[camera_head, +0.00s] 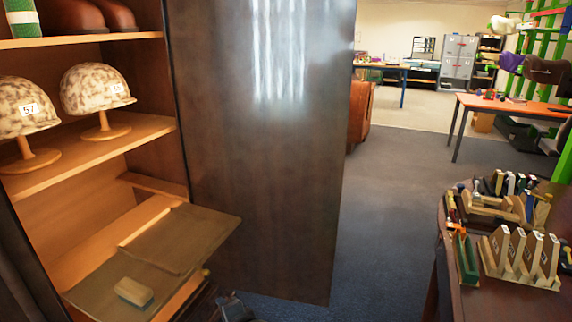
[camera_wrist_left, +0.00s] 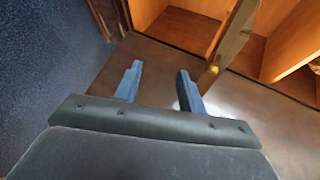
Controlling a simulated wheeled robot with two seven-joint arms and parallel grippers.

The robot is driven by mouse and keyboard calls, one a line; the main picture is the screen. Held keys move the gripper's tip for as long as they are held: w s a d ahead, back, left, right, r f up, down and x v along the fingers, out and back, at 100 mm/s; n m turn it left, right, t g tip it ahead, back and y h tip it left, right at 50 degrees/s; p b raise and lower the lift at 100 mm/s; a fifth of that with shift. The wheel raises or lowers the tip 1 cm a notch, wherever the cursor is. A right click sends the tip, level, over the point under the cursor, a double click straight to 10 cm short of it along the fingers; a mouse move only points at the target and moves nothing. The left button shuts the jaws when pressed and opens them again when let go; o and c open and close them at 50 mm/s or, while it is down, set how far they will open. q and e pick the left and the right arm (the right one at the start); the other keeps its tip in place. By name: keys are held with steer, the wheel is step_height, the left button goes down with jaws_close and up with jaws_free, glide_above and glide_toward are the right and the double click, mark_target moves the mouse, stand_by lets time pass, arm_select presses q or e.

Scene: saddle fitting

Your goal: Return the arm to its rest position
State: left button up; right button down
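My left gripper (camera_wrist_left: 158,86) shows in the left wrist view with its two blue fingers apart and nothing between them. Behind the fingers is a dark brown flat surface, with a wooden edge bearing a small yellow knob (camera_wrist_left: 214,70) just right of the right finger. In the head view a small dark part shows at the bottom edge beside the cabinet; I cannot tell whether it is my left gripper. My right gripper is in neither view.
An open cabinet (camera_head: 150,127) with helmets (camera_head: 95,88) stands at left, its dark door (camera_head: 265,150) swung out. A cluttered wooden table (camera_head: 500,300) stands at right. Grey floor (camera_head: 390,215) lies open between.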

arm_select(q)
steer(key=s+d+f+n+g+h+p, duration=0.1)
steer(key=s+f+n+g+h, duration=0.1)
steer(key=s, duration=0.8)
steer(key=s+f+n+g+h+p, duration=0.1)
steer(key=s+f+n+g+h, duration=0.2)
steer(key=s, duration=0.8)
steer(key=s+d+f+n+g+h+p, duration=0.1)
steer(key=s+f+n+g+h+p, duration=0.1)
steer(key=s, duration=0.9)
steer(key=shift+s+d+f+n+g+h, duration=0.25)
steer(key=shift+f+n+g+h, duration=0.3)
steer(key=shift+h, duration=0.65)
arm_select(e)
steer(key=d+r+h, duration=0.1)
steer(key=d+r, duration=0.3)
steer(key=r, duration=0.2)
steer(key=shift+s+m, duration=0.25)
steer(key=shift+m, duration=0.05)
arm_select(q)
steer(key=shift+f, duration=0.15)
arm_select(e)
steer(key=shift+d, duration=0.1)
